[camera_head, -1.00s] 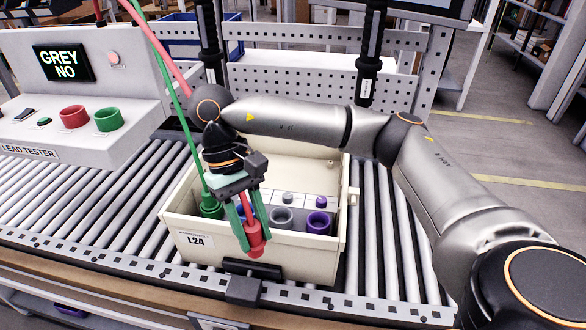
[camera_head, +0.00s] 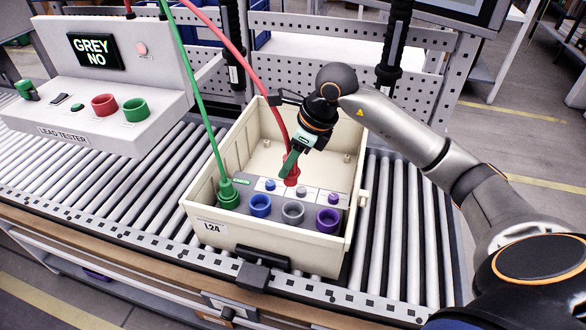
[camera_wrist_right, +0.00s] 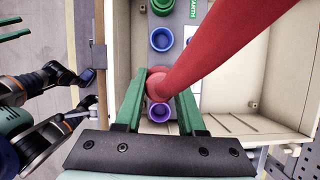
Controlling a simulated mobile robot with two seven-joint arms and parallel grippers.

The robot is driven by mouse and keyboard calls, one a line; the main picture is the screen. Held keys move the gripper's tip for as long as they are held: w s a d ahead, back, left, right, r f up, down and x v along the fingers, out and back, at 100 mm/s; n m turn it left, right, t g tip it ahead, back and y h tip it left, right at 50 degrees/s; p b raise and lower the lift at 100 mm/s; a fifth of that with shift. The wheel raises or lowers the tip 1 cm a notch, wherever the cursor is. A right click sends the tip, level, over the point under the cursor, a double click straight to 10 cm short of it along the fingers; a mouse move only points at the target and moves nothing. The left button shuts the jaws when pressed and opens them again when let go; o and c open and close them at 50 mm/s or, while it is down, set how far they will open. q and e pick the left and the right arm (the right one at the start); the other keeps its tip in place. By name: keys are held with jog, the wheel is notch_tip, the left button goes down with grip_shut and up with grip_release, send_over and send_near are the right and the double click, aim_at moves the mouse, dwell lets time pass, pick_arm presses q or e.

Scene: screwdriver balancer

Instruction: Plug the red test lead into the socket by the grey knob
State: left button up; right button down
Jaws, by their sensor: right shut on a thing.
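My right gripper (camera_head: 291,163) is shut on the red test lead's plug (camera_head: 291,177). The plug looks held above the socket panel, just behind the grey socket (camera_head: 293,211), which is open and empty in the head view. The grey knob (camera_head: 302,191) is behind that socket. In the right wrist view, the red plug (camera_wrist_right: 158,86) is between the green fingers, between the blue socket (camera_wrist_right: 162,39) and the purple socket (camera_wrist_right: 159,113), and hides the grey socket.
The cream box (camera_head: 212,226) labelled L24 stands on the roller conveyor (camera_head: 85,175). A green lead's plug (camera_head: 228,190) is in the earth socket at left. The lead tester (camera_head: 95,125) reads GREY NO. The box walls surround the panel.

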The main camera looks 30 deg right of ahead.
jog(key=shift+m+h, duration=0.3)
jog(key=shift+m, duration=0.4)
jog(key=f, duration=0.2)
jog(key=d+f, duration=0.1)
jog(key=f, duration=0.1)
jog(key=shift+w, duration=0.1)
jog(key=shift+f+b, duration=0.35)
jog(key=shift+f, duration=0.2)
jog(key=shift+f+b, duration=1.45)
jog(key=shift+f, duration=0.75)
jog(key=shift+f+b, duration=1.9)
jog(key=shift+f, duration=0.1)
jog(key=shift+c, duration=2.1)
grip_release()
jog(key=v, duration=1.2)
jog(key=shift+r, duration=0.3)
